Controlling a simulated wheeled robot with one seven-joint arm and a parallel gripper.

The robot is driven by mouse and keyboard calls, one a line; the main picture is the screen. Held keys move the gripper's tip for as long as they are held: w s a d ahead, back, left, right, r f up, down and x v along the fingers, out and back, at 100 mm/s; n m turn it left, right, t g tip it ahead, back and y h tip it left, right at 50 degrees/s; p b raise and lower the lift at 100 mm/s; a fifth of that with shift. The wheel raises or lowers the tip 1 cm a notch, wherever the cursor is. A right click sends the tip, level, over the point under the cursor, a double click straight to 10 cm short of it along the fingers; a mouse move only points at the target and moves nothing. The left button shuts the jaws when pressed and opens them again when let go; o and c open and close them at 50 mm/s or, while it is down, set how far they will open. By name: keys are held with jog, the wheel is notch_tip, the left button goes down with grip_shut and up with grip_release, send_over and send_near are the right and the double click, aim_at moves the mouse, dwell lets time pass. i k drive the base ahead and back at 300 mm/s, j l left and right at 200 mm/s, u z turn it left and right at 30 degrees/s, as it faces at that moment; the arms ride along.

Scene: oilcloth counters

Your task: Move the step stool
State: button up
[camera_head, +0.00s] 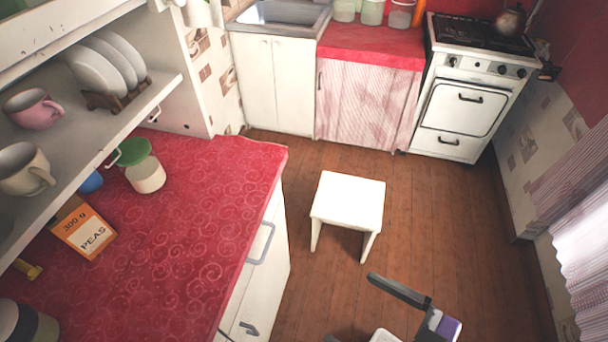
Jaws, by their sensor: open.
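The step stool (348,200) is a small white stool with a square top and straight legs. It stands upright on the wooden floor in the middle of the view, to the right of the red counter and apart from it. My gripper (351,308) is at the bottom edge, partly cut off by the frame. One dark finger shows clearly; only a sliver of the other shows. It is open and empty, nearer to me than the stool and not seen touching it.
A red-topped counter (215,205) with drawer handles fills the left, holding a jar (147,174) and a peas box (83,229). White cabinets (275,85) and a stove (462,105) line the back. A curtain (580,215) hangs at right. Floor (450,230) around the stool is clear.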

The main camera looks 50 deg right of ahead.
aim_at(348, 201)
jog(key=k+z, duration=0.1)
jog(key=z, duration=1.1)
